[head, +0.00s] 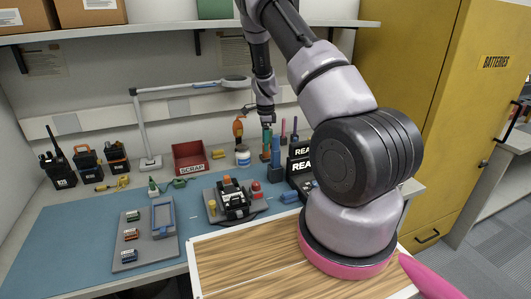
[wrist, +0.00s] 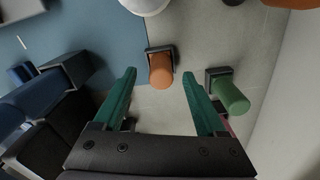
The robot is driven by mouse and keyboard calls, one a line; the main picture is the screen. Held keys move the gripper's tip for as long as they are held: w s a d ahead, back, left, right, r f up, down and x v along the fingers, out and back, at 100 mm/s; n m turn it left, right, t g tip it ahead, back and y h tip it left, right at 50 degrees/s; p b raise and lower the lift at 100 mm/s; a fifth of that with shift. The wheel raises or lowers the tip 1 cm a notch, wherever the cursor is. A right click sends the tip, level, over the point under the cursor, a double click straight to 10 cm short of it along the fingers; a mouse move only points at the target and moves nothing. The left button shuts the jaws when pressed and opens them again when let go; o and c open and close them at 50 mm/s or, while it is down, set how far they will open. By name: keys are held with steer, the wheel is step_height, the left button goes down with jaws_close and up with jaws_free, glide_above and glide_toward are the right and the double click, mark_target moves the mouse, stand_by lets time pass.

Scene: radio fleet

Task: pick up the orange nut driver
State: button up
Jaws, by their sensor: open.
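The orange nut driver (wrist: 161,72) shows in the wrist view as an orange rounded handle seen end-on in a dark square holder (wrist: 150,50). My gripper (wrist: 159,75) is open, with its teal fingers on either side of the orange handle in the picture. No contact shows, and I cannot tell how deep the handle sits between them. In the head view my gripper (head: 267,128) points down among the upright tools at the back of the bench. The nut driver's shaft is hidden.
A green handle (wrist: 230,95) in its own holder stands just right of the right finger. A blue upright tool (head: 276,153) and dark READY boxes (head: 300,165) stand close by. The red scrap bin (head: 189,157) and a white jar (head: 243,157) are to the left.

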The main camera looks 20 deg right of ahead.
step_height(320, 180, down, 4)
steer(key=shift+d, duration=0.15)
jaws_close()
stand_by(1.3)
